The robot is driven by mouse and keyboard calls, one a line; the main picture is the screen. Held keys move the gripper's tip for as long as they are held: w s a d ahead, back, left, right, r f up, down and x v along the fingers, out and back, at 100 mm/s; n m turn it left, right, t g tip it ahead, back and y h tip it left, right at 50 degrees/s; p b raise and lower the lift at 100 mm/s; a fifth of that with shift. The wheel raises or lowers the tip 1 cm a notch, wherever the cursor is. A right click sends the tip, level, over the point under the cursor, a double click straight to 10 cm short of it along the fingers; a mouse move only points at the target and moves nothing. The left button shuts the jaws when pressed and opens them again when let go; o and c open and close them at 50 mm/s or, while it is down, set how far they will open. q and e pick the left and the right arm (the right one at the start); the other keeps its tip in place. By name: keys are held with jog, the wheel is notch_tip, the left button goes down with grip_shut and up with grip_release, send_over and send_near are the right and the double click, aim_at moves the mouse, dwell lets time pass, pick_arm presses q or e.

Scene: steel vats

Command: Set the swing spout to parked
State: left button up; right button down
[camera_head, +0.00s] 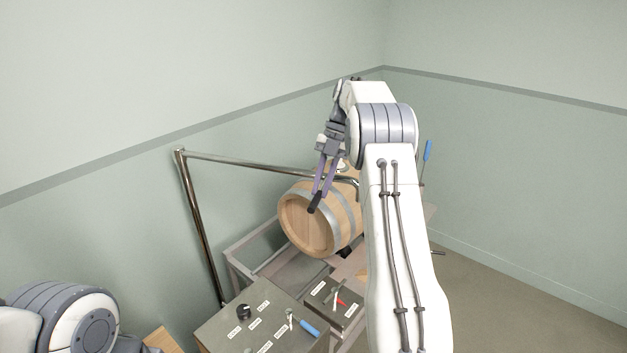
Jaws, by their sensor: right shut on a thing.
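The swing spout (250,163) is a shiny steel pipe. It runs from the top of an upright post at the left, rightward above a wooden barrel. My right gripper (320,193) reaches down in front of the spout near its right end. Its purple fingers are shut on a dark handle (314,204) that hangs by the pipe, in front of the barrel. The join between handle and spout is hidden behind the fingers, and the far end of the spout is partly hidden by my right arm. My left gripper is out of view.
The wooden barrel (306,226) with metal hoops lies on a grey frame (240,262). Steel control boxes stand in front, one with a black knob (243,312) and a blue-handled lever (308,328), another with a red lever (340,301). Their labels are too small to read.

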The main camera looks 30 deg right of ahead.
jog(key=shift+w+d, duration=0.35)
jog(key=shift+d, duration=0.1)
jog(key=c, duration=0.8)
grip_release()
jog(key=shift+c, duration=0.2)
jog(key=shift+d, duration=0.1)
jog(key=shift+w+d+r, duration=0.1)
jog(key=shift+d+r, duration=0.15)
jog(key=shift+r, duration=0.3)
jog(key=p+v, duration=0.3)
jog(key=v, duration=0.3)
jog(key=shift+r, duration=0.15)
